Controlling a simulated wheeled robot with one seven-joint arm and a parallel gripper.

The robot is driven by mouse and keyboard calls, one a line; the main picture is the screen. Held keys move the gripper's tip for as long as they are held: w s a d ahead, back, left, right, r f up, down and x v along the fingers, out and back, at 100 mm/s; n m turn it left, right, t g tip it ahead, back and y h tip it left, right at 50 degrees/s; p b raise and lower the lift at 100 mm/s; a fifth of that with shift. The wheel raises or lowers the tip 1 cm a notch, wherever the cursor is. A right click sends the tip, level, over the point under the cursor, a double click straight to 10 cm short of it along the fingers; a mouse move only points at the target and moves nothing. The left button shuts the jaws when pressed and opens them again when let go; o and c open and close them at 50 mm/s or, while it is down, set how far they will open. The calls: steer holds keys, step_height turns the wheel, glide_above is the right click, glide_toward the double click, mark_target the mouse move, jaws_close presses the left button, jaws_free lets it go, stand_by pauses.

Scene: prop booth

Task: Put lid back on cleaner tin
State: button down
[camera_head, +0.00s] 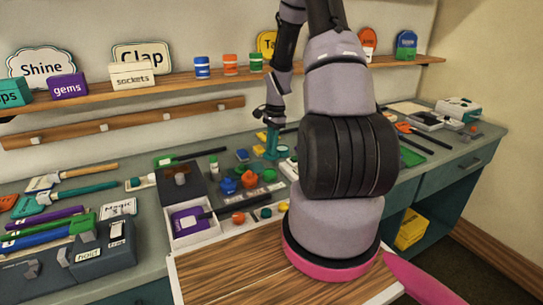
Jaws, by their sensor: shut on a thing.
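My gripper (272,119) is small and far off, over the back of the workbench below the shelf. It is shut, and an upright teal thing (272,145) shows right at and below its fingertips. The view is too coarse to tell whether this teal thing is the lid, the tin or something else. I cannot make out the cleaner tin or its lid for certain among the small items on the bench. My own arm hides part of the bench right of the gripper.
Blue (228,186), orange (249,180) and green (269,175) small items stand in front of the gripper. An open box (197,237) with a purple item is nearer. A shelf (150,88) with cups and signs runs behind. Brushes and tools crowd the left; the wooden top in front is bare.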

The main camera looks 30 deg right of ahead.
steer(key=r, duration=0.6)
steer(key=shift+w+d, duration=0.3)
steer(key=shift+d, duration=0.05)
steer(key=w+d, duration=0.4)
steer(key=d, duration=0.3)
steer(key=shift+a+f, duration=0.15)
steer(key=shift+f, duration=2.8)
steer(key=shift+w+f, duration=0.1)
steer(key=shift+f, duration=0.05)
steer(key=shift+c, duration=1.2)
jaws_free()
step_height(320, 180, up, 7)
